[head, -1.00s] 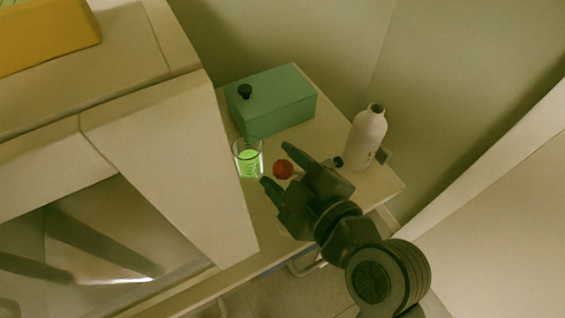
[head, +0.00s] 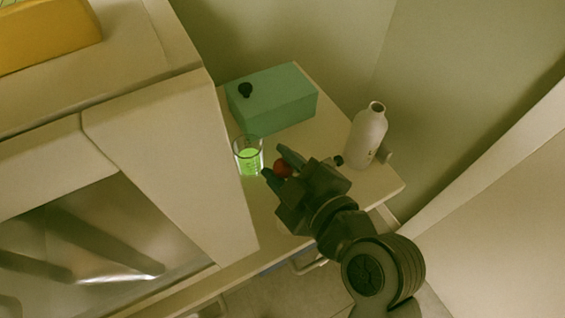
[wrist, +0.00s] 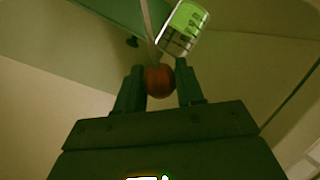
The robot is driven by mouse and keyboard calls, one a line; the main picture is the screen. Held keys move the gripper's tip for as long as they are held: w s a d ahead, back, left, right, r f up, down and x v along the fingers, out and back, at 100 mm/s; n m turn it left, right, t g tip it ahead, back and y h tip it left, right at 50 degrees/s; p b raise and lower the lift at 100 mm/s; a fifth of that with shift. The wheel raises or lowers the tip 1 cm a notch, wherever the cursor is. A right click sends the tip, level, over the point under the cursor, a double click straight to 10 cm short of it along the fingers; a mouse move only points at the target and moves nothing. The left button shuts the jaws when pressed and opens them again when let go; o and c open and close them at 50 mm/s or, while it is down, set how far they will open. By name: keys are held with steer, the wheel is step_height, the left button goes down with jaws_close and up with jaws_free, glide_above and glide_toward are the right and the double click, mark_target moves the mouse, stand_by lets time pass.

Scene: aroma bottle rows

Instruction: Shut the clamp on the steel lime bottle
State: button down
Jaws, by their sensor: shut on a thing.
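My gripper (head: 279,161) is shut on a small red round thing (head: 284,168) on the side table, just right of a clear beaker of bright green liquid (head: 248,158). In the wrist view the red thing (wrist: 159,81) sits between the two fingertips (wrist: 160,88), and the beaker (wrist: 184,27) is just beyond. The fingers hide part of the red thing, and I cannot tell what is under it. A pale grey-white bottle (head: 366,138) stands upright at the table's right, apart from my gripper. I see no bottle that is clearly lime coloured.
A large cream cabinet (head: 165,150) with a glass front borders the table on the left. A small dark thing lies near the bottle's base. Walls stand close behind.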

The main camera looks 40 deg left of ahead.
steer(key=shift+w, duration=0.1)
stand_by(0.3)
steer(key=w+m, duration=0.1)
steer(key=w+d+r+m+g+b, duration=0.1)
steer(key=shift+w+r+m+y+b, duration=0.1)
steer(key=shift+m+y+b, duration=0.2)
steer(key=shift+y, duration=0.1)
steer(key=shift+w+d+r+m+g+y+b, duration=0.15)
steer(key=shift+w+d+m+g+b, duration=0.15)
steer(key=shift+w+m, duration=0.2)
steer(key=shift+w+d+r+m+g+y+b, duration=0.1)
steer(key=shift+w+m+g+y+b, duration=0.1)
steer(key=shift+w+m+b, duration=0.25)
steer(key=shift+w+d+f+m+g+y+b, duration=0.15)
steer(key=shift+w+d+m+y+b, duration=0.2)
steer(key=shift+w+m+b, duration=0.55)
steer(key=shift+w+d+f+m+g+y+b, duration=0.1)
steer(key=shift+w+d+m+g+y+b, duration=0.2)
steer(key=shift+w+m, duration=0.65)
steer(key=shift+w+d+f+m+g+y+b, duration=0.1)
steer(key=shift+w+d+m+y+b, duration=0.45)
steer(key=shift+m, duration=0.65)
steer(key=shift+w+a, duration=0.1)
steer(key=shift+a, duration=0.05)
steer(key=c, duration=0.8)
jaws_free()
steer(key=shift+r, duration=0.1)
